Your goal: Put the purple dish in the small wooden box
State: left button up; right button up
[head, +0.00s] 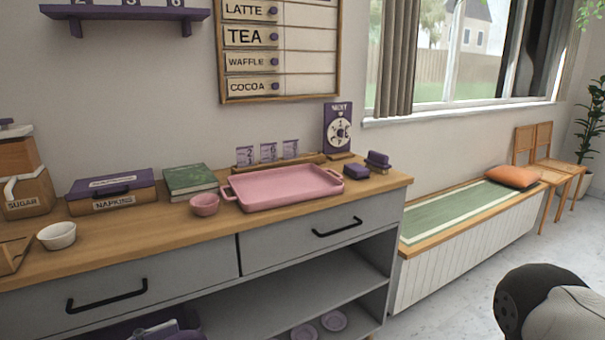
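Two round pinkish-purple dishes lie on the lower shelf, one at the right (333,320) and one cut by the bottom edge (304,332). A small pink bowl (204,205) stands on the counter, left of the pink tray. I cannot tell which of these is the purple dish. A wooden box-like thing (12,256) is cut by the left edge, on the counter beside a white bowl (57,236). It may be the small wooden box; its inside does not show clearly. Neither of my grippers shows; only part of my arm is at the lower right.
The counter (150,232) holds a pink tray (283,187), a green book (190,179), a napkins box (112,192), a sugar container (27,190) and small purple blocks (357,171). Two handled drawers are shut. A bench (470,215) stands right; its counter side has open floor.

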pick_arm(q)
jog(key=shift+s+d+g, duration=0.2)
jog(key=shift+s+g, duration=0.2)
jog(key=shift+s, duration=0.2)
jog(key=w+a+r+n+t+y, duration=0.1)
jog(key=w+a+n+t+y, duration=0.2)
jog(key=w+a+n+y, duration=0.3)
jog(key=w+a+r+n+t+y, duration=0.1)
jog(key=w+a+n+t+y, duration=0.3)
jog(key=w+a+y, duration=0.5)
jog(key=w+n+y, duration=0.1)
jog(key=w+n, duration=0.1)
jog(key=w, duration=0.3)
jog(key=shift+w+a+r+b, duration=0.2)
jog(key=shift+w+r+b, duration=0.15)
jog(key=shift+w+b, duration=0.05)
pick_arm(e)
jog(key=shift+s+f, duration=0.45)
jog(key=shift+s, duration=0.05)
